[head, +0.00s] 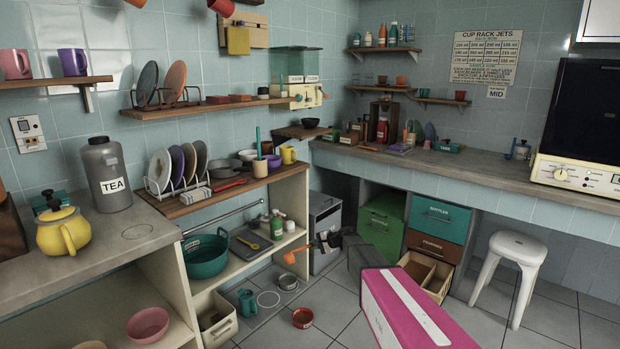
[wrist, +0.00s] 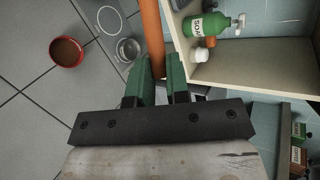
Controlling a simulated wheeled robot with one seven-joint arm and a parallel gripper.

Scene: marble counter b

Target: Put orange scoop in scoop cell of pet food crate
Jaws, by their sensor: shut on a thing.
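The orange scoop (head: 292,254) is in my gripper (head: 322,242), held in the air in front of the low shelf unit. In the wrist view my gripper's green fingers (wrist: 163,84) are shut on its long orange handle (wrist: 152,35), which runs out of the top of the picture, so the scoop's bowl is not seen there. A cream crate (head: 221,329) stands on the floor at the lower left, below and left of the scoop, apart from it. It looks like the pet food crate, but its label is unreadable and its cells are mostly hidden.
A red bowl of brown food (head: 303,318), a metal bowl (head: 288,282) and a teal jug (head: 246,302) are on the floor near the crate. The shelf unit (head: 266,263) holds a green soap bottle (wrist: 206,25). An open divided drawer (head: 438,287) juts out at the right.

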